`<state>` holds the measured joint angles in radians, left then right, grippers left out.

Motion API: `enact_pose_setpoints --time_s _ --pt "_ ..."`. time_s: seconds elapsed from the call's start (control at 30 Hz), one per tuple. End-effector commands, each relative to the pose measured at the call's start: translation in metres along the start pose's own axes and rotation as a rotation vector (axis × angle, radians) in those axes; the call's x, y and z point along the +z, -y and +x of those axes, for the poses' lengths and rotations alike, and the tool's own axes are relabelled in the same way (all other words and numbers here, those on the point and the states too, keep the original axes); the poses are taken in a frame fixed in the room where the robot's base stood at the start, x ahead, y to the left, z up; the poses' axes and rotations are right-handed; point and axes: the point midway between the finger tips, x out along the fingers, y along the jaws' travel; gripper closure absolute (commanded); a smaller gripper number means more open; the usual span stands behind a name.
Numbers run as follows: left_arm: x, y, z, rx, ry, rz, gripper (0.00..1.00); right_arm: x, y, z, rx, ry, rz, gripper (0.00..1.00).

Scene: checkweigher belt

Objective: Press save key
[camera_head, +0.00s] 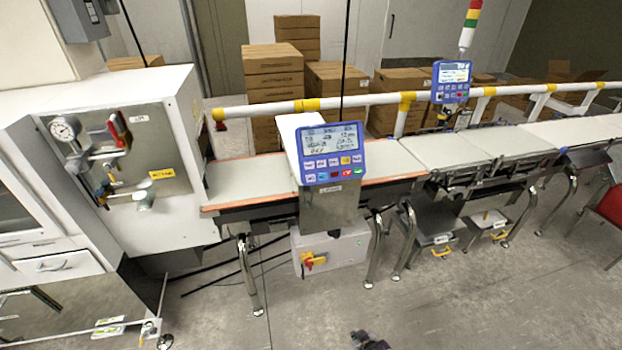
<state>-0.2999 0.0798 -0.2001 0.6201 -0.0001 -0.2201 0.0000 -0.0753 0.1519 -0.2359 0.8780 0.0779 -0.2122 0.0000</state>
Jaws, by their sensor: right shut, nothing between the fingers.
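A blue control panel (313,178) with a lit screen and two rows of small keys stands on the checkweigher's near side. Most keys are pale or blue; one is yellow (346,160), one red (347,174) and one green (358,170). The key labels are too small to read, so I cannot tell which is the save key. My right gripper (370,342) shows only in part at the bottom edge, dark and shut with nothing in it. It is well below the panel in the picture and apart from it. My left gripper is out of view.
A second blue panel (452,96) stands further back right. The belt (240,180) runs behind the near panel, with a white-yellow rail (370,99) beyond. A white cabinet (150,225) stands left. A grey box with a red-yellow switch (335,250) hangs below. The floor (450,310) in front is clear.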

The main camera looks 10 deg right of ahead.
Motion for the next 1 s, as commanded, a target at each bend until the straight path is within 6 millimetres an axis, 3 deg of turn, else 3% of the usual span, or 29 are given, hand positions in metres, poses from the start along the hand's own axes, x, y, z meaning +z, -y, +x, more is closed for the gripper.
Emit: enact_pose_setpoints --time_s 0.1,0.57,1.0 --pt "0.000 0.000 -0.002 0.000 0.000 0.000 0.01 -0.038 -0.002 -0.003 -0.004 -0.058 0.012 1.00" --pt "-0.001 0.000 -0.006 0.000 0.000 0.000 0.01 -0.173 -0.002 -0.031 -0.041 -0.282 0.107 1.00" --pt "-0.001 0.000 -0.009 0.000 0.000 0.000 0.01 -0.293 0.006 -0.083 -0.130 -0.503 0.281 1.00"
